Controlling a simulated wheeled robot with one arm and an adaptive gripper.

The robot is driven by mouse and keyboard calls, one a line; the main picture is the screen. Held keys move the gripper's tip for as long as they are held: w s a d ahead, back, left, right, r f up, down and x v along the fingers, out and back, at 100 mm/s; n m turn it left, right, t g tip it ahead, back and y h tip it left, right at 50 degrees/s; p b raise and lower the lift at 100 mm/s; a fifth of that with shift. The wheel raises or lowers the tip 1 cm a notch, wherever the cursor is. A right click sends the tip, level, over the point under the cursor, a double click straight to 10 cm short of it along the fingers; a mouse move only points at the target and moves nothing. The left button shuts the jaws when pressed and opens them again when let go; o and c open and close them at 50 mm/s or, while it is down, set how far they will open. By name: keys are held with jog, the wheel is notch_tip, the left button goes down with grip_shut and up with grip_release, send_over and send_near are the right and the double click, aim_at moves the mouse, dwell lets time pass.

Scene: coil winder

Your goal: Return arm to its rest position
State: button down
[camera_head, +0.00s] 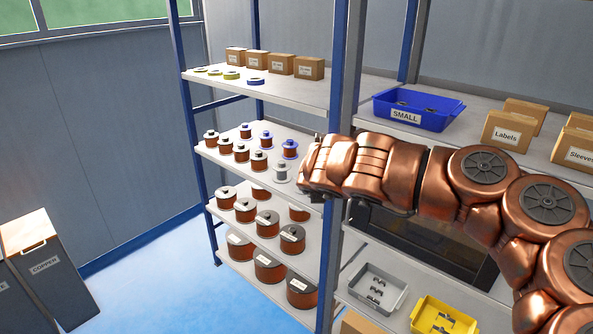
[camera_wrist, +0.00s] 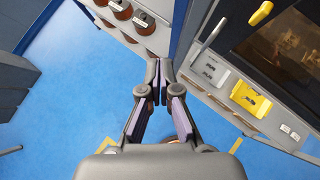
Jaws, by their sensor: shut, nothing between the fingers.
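My copper-coloured arm reaches in from the right in the head view, in front of the shelving. My gripper (camera_wrist: 160,82) is shut and empty in the wrist view, its fingertips together above the blue floor (camera_wrist: 75,85). In the head view the hand end of the arm is beside the blue shelf post, near the shelf of small spools; its fingers are not clear there.
Shelves hold copper spools (camera_head: 265,222), a blue SMALL bin (camera_head: 405,115) and cardboard boxes (camera_head: 515,133). A grey tray (camera_head: 377,288) and yellow tray (camera_head: 443,317) sit lower right. A dark COPPER bin (camera_head: 45,270) stands left. Floor between is clear.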

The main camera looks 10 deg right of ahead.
jog(key=a+r+n+t+y, duration=0.3)
jog(key=a+r+n, duration=0.25)
jog(key=r, duration=0.35)
jog(key=a+r+n+t+y, duration=0.2)
jog(key=a+r+n+t, duration=0.15)
jog(key=r+n, duration=0.35)
jog(key=s+a+r+n+g+y, duration=0.25)
jog(key=s+a+n+y, duration=0.35)
jog(key=s+a+n, duration=0.4)
jog(key=s+d+f+n+g+h, duration=0.1)
jog(key=s+f+n+g+h, duration=0.1)
jog(key=s+f+n+g, duration=0.9)
jog(key=s+d+f+n+g+h, duration=0.1)
jog(key=s+d+f+h, duration=0.1)
jog(key=s+d+f, duration=0.2)
jog(key=s+d+f+n+g+h, duration=0.1)
jog(key=s+d+f, duration=0.4)
jog(key=s, duration=0.6)
jog(key=s+d+f+n+g+h, duration=0.2)
jog(key=s+d+f+n+h, duration=0.1)
jog(key=s+d+f, duration=0.2)
jog(key=s+d, duration=0.2)
jog(key=d, duration=0.1)
jog(key=shift+s+d+f+h, duration=0.15)
jog(key=shift+s+f+h, duration=0.1)
jog(key=shift+h, duration=0.15)
